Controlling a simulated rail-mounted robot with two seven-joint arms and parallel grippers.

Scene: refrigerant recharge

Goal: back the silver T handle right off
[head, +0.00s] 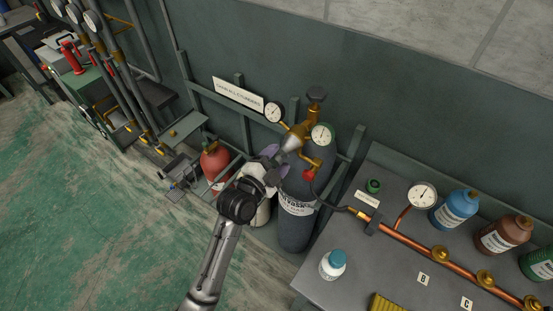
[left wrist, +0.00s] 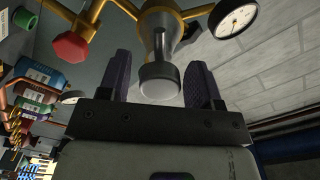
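The silver handle (head: 291,143) sits on the brass regulator (head: 303,130) at the top of a dark gas cylinder (head: 296,200). In the left wrist view the silver handle (left wrist: 160,82) points its pale round end at the camera, with a narrower stem behind it. A crossbar is not clear. My left gripper (head: 277,161) is close in front of it. In the left wrist view my left gripper (left wrist: 162,82) is open, one dark finger on each side of the handle's end, with narrow gaps. Contact is not visible. My right gripper is not in view.
Two gauges, the left gauge (head: 273,112) and the right gauge (head: 322,134), flank the regulator. A red knob (head: 309,174) and black hose (head: 328,203) hang below. A red cylinder (head: 215,162) stands left. A bench (head: 385,262) with bottles and copper manifold is at right.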

